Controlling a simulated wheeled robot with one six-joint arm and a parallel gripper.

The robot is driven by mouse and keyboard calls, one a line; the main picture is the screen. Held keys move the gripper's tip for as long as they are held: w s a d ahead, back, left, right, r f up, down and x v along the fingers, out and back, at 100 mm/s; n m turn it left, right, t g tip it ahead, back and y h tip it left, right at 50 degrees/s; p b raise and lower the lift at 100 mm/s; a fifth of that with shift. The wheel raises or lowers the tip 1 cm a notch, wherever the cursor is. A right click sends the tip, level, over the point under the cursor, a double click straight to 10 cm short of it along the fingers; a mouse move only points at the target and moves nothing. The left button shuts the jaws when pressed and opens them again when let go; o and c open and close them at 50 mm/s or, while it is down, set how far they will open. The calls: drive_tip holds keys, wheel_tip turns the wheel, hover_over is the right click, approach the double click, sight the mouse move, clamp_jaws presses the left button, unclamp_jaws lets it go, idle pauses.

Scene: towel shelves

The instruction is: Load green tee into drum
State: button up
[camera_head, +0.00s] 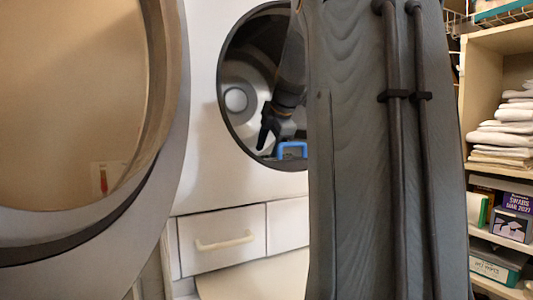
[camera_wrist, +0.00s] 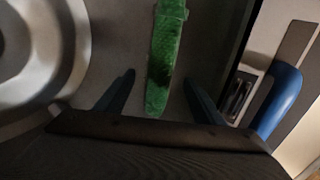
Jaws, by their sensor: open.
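The green tee (camera_wrist: 163,55) shows in the wrist view as a narrow strip against a grey surface, its near end between the fingers of my gripper (camera_wrist: 158,82). The fingers are apart, with a gap on each side of the cloth. In the head view my gripper (camera_head: 268,138) is inside the round opening of the drum (camera_head: 236,82), pointing down. The tee does not show in the head view. I cannot tell whether the tee rests on the drum wall or hangs free.
The open round door (camera_head: 178,130) fills the left of the head view. A blue piece (camera_head: 292,151) sits at the drum's lower rim. A drawer (camera_head: 222,240) is below. Shelves with folded white towels (camera_head: 508,130) and boxes (camera_head: 515,222) stand at right.

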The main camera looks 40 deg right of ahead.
drive_tip(key=d+b+v, duration=0.1)
drive_tip(key=v, duration=0.6)
drive_tip(key=shift+s+a+r, duration=0.25)
drive_tip(key=shift+a+r, duration=0.1)
drive_tip(key=shift+a, duration=0.2)
